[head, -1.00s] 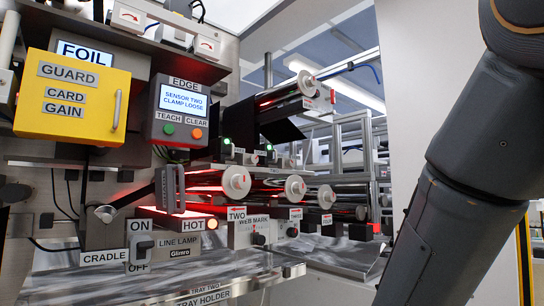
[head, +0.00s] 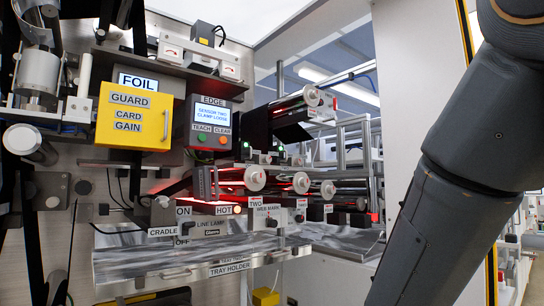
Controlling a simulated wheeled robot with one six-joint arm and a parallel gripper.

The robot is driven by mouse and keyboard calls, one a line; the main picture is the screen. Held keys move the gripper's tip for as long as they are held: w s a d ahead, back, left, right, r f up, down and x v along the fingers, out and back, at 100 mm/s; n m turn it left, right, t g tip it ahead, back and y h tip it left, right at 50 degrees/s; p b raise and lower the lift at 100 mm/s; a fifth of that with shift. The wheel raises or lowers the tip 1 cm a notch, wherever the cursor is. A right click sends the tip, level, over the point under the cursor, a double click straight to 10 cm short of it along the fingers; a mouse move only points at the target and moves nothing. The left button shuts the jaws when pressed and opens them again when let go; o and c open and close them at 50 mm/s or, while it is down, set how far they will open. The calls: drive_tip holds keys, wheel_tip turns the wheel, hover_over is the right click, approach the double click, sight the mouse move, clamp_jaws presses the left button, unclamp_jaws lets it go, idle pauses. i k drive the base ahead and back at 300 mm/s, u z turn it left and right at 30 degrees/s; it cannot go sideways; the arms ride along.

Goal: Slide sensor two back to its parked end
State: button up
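A tag reading TWO (head: 255,203) hangs below the rollers, above a pale WEB MARK block (head: 267,213) with a dark knob. I take this to be sensor two, but it is small and I cannot tell its position along its rail. The EDGE box (head: 210,122) has a lit screen reading SENSOR TWO CLAMP LOOSE, above a green TEACH and an orange CLEAR button. My arm crosses the right side of the head view, but my gripper is out of view.
A yellow guard box (head: 133,115) is at upper left. Below are the line lamp switch (head: 192,224), a lit HOT lamp (head: 237,209) and the tray holder (head: 195,265). Shiny rollers (head: 255,180) protrude in the middle. A pale wall panel (head: 412,90) stands right of the machine.

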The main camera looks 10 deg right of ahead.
sight(277, 148)
drive_tip(key=u, duration=0.35)
drive_tip(key=i, duration=0.9)
drive_tip(key=z, duration=0.4)
